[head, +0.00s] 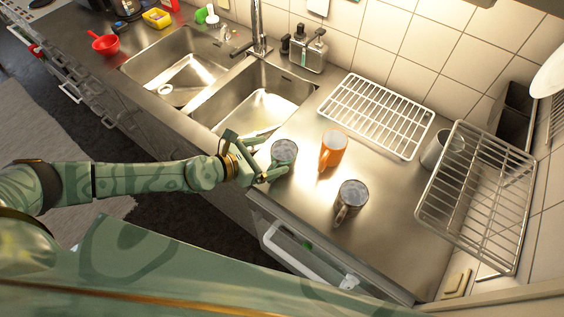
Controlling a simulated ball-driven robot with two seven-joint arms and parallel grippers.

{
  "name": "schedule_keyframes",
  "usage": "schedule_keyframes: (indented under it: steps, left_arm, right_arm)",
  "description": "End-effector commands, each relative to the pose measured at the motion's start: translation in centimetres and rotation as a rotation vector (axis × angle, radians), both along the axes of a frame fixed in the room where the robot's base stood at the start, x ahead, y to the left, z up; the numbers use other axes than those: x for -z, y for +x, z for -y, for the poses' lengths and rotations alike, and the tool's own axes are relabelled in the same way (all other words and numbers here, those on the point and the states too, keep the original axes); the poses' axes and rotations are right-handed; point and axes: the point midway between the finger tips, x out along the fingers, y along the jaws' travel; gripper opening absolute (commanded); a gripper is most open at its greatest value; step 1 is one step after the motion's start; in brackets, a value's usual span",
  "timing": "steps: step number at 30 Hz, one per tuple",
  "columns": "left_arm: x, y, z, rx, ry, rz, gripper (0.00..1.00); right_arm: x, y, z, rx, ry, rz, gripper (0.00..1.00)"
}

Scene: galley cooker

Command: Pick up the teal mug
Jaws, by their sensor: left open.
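The teal mug (284,154) stands upright on the steel counter, just right of the near sink basin. My left gripper (277,151) reaches in from the left and is open. One finger is at the mug's far left side and the other at its near side, so the mug sits at or between the fingertips. I cannot tell whether either finger touches it. The fingers hide part of the mug's lower left side. My right gripper is not in view.
An orange mug (332,152) stands close to the right of the teal mug. A dark mug (351,196) stands nearer the front edge. A wire rack (378,112) lies behind, and another rack (478,195) stands at right. Two sink basins (263,98) lie left.

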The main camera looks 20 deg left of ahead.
Motion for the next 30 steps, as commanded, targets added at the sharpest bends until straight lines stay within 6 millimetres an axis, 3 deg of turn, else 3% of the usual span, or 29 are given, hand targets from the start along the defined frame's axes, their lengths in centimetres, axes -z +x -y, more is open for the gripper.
schedule_keyframes:
  steps: [6, 12, 19, 20, 27, 30]
  left_arm:
    - [2.0, 1.9, 1.2, 0.000, -0.001, 0.002, 0.91]
    - [3.0, 3.7, 2.6, 0.000, -0.001, 0.000, 0.91]
    - [3.0, 3.8, 2.6, -0.001, 0.000, 0.000, 0.91]
    - [3.0, 3.8, 2.6, -0.001, 0.000, 0.000, 0.88]
    - [3.0, 3.8, 2.6, -0.001, 0.000, 0.000, 0.21]
    - [2.9, 3.8, 2.6, -0.001, -0.001, 0.000, 0.21]
  right_arm:
    - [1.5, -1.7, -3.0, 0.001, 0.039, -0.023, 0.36]
    - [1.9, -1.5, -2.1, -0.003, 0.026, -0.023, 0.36]
    - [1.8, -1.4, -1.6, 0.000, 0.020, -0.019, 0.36]
    - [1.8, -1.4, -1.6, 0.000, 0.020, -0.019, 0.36]
    - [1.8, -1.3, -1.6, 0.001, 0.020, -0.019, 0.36]
    - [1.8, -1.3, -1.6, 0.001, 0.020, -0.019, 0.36]
